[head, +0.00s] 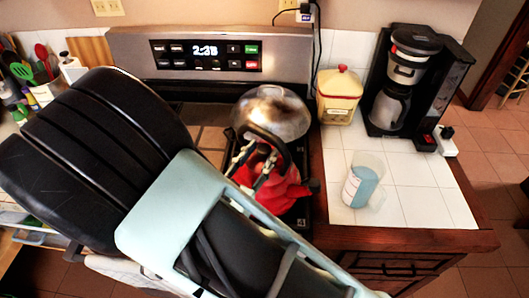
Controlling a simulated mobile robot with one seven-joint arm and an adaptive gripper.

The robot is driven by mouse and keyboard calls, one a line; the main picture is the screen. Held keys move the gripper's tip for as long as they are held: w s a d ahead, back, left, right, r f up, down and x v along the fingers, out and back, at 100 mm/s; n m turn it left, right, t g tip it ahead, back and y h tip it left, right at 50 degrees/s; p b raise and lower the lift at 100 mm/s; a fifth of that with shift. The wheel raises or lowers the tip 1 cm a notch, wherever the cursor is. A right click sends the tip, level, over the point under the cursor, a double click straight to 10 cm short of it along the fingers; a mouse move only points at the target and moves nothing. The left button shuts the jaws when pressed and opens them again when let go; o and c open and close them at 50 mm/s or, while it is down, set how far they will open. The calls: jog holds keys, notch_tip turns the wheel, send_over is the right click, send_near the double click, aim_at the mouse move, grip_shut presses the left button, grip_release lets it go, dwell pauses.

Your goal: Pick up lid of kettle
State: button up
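A red kettle (286,193) stands on the stove at its right side, partly hidden by my arm. A black arched handle (272,136) rises over it. My gripper (252,166) is at the kettle, below the handle's arch in the picture. Its two fingers look apart, with red showing between them. I cannot make out the kettle's lid separately, nor whether the fingers touch it.
A shiny metal domed vessel (272,108) sits right behind the kettle. On the tiled counter (420,205) to the right are a clear cup with blue contents (361,184), a yellow canister (339,98) and a coffee maker (408,85).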

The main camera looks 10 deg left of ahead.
jog(key=shift+x, duration=1.2)
grip_shut()
